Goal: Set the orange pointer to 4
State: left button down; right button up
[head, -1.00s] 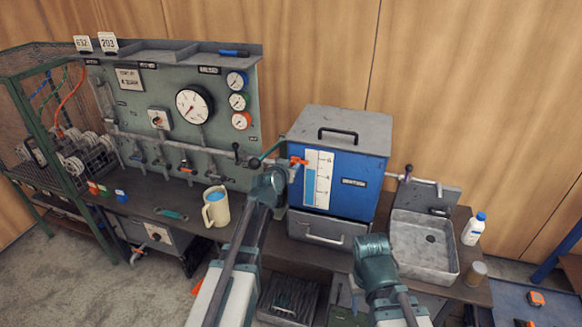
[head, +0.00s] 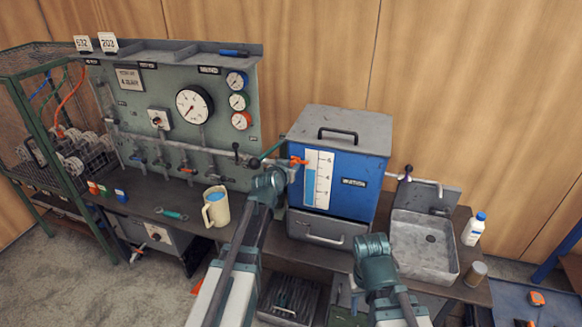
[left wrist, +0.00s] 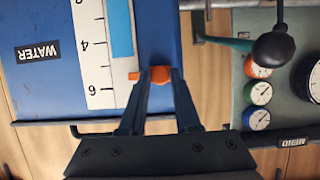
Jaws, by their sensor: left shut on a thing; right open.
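The blue water tank (head: 343,215) stands on the bench with a white scale (head: 319,180) on its front. The left wrist view shows the scale (left wrist: 93,60) upside down, with 4 above 6. The orange pointer (head: 298,160) is at the scale's edge near its upper end. In the left wrist view the pointer's tip (left wrist: 134,76) lies between 4 and 6, nearer 6. My left gripper (left wrist: 159,76) is shut on the pointer's orange knob, one finger on each side. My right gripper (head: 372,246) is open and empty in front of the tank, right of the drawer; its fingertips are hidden.
A grey gauge panel (head: 150,85) with valves stands left of the tank. A black-knobbed lever (left wrist: 273,46) is close beside my left gripper. A cream jug (head: 216,208) stands on the bench left of my left arm. A sink (head: 425,245) and white bottle (head: 474,229) are at right.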

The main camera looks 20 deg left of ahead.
pick_arm(q)
jog(key=shift+f, duration=0.15)
pick_arm(e)
jog(key=shift+f, duration=0.1)
pick_arm(q)
notch_tip(320, 180, down, 5)
jog(key=b, duration=0.5)
jog(key=shift+f+b, duration=0.15)
jog(key=shift+b, duration=0.15)
pick_arm(e)
notch_tip(320, 180, down, 5)
jog(key=shift+f, duration=0.2)
pick_arm(q)
jog(key=c, duration=0.6)
grip_release()
jog(key=shift+c, duration=0.2)
pick_arm(e)
jog(key=shift+r, duration=0.1)
